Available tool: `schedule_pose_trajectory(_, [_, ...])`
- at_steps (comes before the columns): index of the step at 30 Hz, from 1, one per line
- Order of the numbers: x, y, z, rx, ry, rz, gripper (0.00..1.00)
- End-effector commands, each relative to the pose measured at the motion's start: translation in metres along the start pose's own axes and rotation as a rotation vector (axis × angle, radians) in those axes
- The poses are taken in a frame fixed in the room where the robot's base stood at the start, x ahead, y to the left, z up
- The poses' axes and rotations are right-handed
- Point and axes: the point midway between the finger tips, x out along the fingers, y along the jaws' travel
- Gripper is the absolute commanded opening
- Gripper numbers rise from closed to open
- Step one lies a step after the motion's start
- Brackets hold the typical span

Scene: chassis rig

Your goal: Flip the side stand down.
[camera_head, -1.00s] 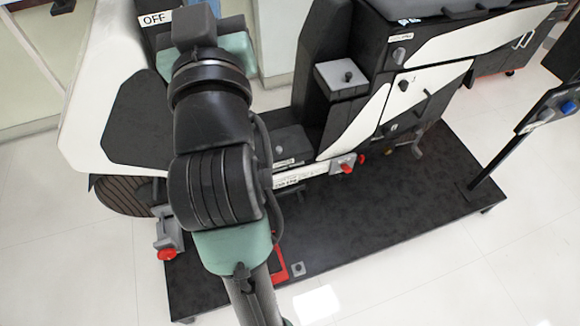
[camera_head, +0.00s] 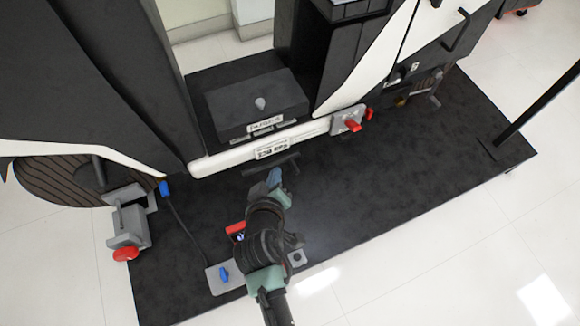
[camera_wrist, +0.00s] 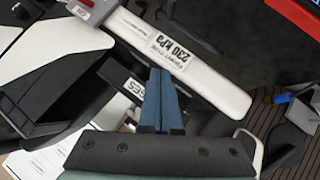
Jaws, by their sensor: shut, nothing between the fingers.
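A dark bar (camera_head: 271,165), which looks like the side stand, sticks out below the white sill of the chassis rig in the head view. It is partly hidden by my gripper, and its exact angle is hard to tell. My gripper (camera_head: 274,180) is low, just in front of this bar and below the sill. In the wrist view my gripper's blue fingers (camera_wrist: 160,98) are together and empty. They overlap a dark bar there, and I cannot tell whether they touch it.
The white sill (camera_head: 215,162) carries a "230 KPA" label. A grey bracket with a red knob (camera_head: 352,125) is to the right, and a grey clamp (camera_head: 128,228) is at the left. A grey plate with a blue piece (camera_head: 224,276) lies in front. The black platform (camera_head: 420,180) is clear at right.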

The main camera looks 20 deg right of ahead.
Motion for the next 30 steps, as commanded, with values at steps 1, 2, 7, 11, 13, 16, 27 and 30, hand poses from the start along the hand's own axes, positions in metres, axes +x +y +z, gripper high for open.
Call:
schedule_pose_trajectory(1, [0.006,-0.01,0.017,-0.013,-0.019,-0.005,0.0])
schedule_pose_trajectory(2, [0.007,-0.013,0.022,-0.019,-0.028,-0.007,0.0])
schedule_pose_trajectory(7, [0.008,-0.019,0.036,-0.035,-0.05,-0.012,0.0])
schedule_pose_trajectory(11, [0.008,-0.018,0.035,-0.035,-0.05,-0.012,0.0])
schedule_pose_trajectory(13, [0.008,-0.018,0.035,-0.035,-0.05,-0.012,0.0])
schedule_pose_trajectory(16, [0.008,-0.018,0.035,-0.034,-0.049,-0.011,0.0])
schedule_pose_trajectory(27, [0.061,-0.02,0.04,-0.032,-0.049,-0.009,0.0])
schedule_pose_trajectory(30, [0.083,-0.021,0.041,-0.032,-0.048,-0.009,0.0])
